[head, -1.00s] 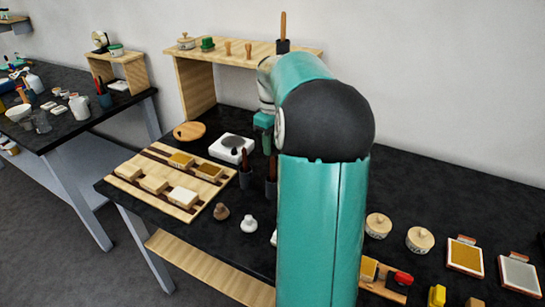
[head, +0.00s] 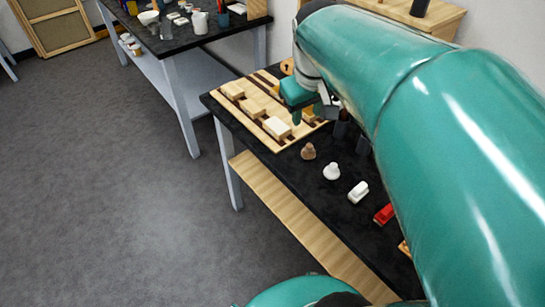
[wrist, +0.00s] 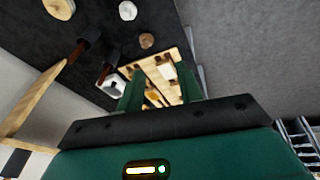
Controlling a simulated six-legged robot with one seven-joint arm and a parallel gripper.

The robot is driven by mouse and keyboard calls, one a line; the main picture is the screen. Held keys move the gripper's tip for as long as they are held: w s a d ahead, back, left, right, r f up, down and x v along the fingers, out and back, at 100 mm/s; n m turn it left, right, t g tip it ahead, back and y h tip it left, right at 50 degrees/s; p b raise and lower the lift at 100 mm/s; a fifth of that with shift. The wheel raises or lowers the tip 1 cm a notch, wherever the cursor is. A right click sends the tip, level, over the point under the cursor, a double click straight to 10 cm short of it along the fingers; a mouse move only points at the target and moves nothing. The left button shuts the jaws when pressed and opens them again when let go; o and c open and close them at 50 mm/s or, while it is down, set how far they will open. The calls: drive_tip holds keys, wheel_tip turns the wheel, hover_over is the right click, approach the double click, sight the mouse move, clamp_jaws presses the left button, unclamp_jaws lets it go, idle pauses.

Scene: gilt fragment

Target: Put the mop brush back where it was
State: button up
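My gripper (head: 297,112) hangs above the slotted wooden board on the dark table in the head view. In the wrist view its two green fingers (wrist: 160,90) stand well apart with nothing visible between them. Brush-like handles stand in dark cups (wrist: 88,36) on the table in the wrist view; the cups (head: 341,128) are partly behind my arm in the head view. A dark cylinder (head: 420,8) stands on the wooden shelf top, cut off by the frame. I cannot tell which item is the mop brush.
The wooden board (head: 262,134) carries several pale blocks. A brown knob (head: 308,151), a white knob (head: 331,171), a white piece (head: 358,191) and a red piece (head: 384,214) line the table's front. A second table (head: 180,40) stands at the back. The floor (head: 130,190) between is clear.

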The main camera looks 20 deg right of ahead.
drive_tip(key=s+a+f+t+y, duration=0.1)
drive_tip(key=s+a+f+t, duration=0.1)
drive_tip(key=s+a, duration=0.7)
drive_tip(key=shift+s+a+f+m+t+y, duration=0.3)
drive_tip(key=shift+s+a+f, duration=0.05)
drive_tip(key=shift+a+f, duration=0.5)
drive_tip(key=shift+d, duration=0.2)
